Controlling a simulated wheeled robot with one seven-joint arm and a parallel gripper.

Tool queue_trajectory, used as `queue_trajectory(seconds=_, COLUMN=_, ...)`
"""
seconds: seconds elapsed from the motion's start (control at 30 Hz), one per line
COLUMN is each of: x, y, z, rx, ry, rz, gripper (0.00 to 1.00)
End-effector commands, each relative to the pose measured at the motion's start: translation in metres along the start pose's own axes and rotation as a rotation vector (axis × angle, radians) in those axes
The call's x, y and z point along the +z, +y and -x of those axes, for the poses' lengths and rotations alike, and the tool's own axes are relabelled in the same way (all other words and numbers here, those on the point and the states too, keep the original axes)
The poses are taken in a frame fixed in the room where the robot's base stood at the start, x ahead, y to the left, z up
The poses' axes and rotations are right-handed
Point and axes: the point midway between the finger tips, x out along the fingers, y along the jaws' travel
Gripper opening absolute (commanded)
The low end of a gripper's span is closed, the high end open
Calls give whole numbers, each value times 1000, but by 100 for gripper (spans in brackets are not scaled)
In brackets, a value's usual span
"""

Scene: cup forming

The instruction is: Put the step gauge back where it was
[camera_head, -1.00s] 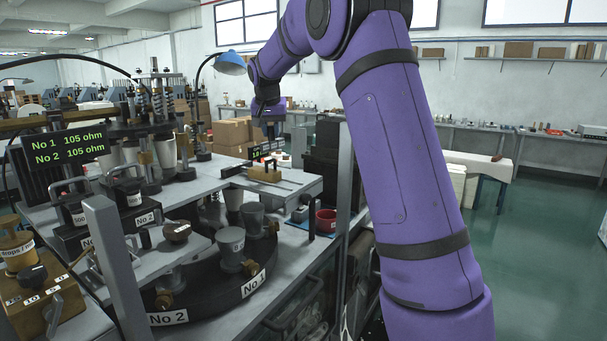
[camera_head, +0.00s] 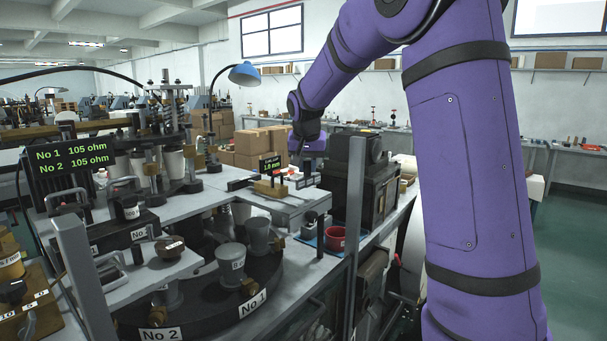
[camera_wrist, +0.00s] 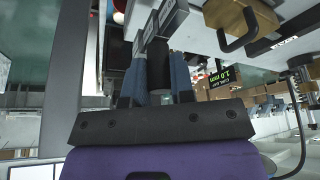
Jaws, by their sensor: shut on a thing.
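My gripper (camera_wrist: 158,85) is in the wrist view with its two blue-grey fingers shut on a dark piece between them. This piece appears to be the step gauge (camera_wrist: 158,62), with pale labelled step faces beyond the fingertips; the labels are too small to read. In the head view my gripper (camera_head: 303,160) points down by the right end of the grey plate (camera_head: 285,203), beside the brass block (camera_head: 270,187) and its 1.0 mm display (camera_head: 270,164). The head view is too small to tell whether the gauge touches the plate.
A dark machine (camera_head: 365,180) and a grey post (camera_head: 354,220) stand close to my gripper's right. The blue lamp (camera_head: 244,74) and cardboard boxes (camera_head: 262,143) are behind. Grey cups stand on the lower turntable.

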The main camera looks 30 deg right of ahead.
Motion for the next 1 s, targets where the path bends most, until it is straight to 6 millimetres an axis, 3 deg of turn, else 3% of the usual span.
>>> queue_trajectory(seconds=0.2, x=-45, y=-11, z=-24, rx=1, ry=0, rz=-1, gripper=0)
queue_trajectory(seconds=0.43, x=-75, y=-19, z=-40, rx=0, ry=1, rz=0, gripper=0)
queue_trajectory(seconds=0.63, x=-77, y=-20, z=-47, rx=0, ry=-1, rz=0, gripper=0)
queue_trajectory(seconds=0.87, x=-66, y=-19, z=-73, rx=1, ry=-1, rz=1, gripper=0)
queue_trajectory(seconds=1.0, x=-66, y=-19, z=-74, rx=0, ry=1, rz=1, gripper=0)
